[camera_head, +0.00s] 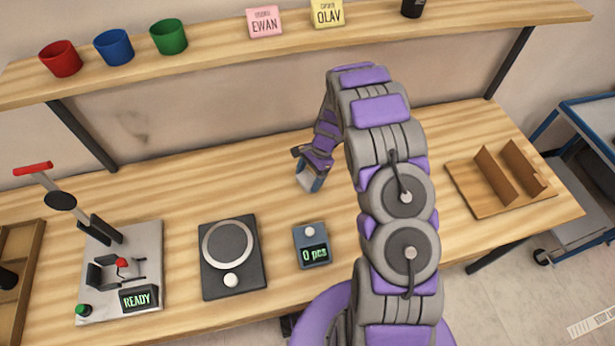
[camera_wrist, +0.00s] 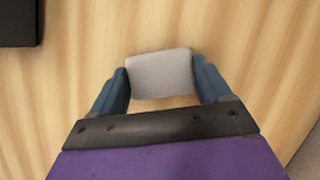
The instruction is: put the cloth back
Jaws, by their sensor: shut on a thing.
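The cloth (camera_wrist: 160,75) is a small light grey, rounded square pad between the two blue fingers of my gripper (camera_wrist: 162,84) in the wrist view. The fingers are shut on its left and right edges. In the head view my gripper (camera_head: 311,181) points down over the rear middle of the workbench, with the pale cloth (camera_head: 304,178) partly hidden by it. I cannot tell whether the cloth touches the bench top or hangs just above it.
On the bench (camera_head: 190,190) stand a marking machine (camera_head: 137,245) reading READY, a dark scale-like plate (camera_head: 231,257), a counter (camera_head: 312,246) reading 0 pcs and a wooden holder (camera_head: 487,196). A shelf (camera_head: 215,62) with red, blue and green cups runs above. Bench around my gripper is clear.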

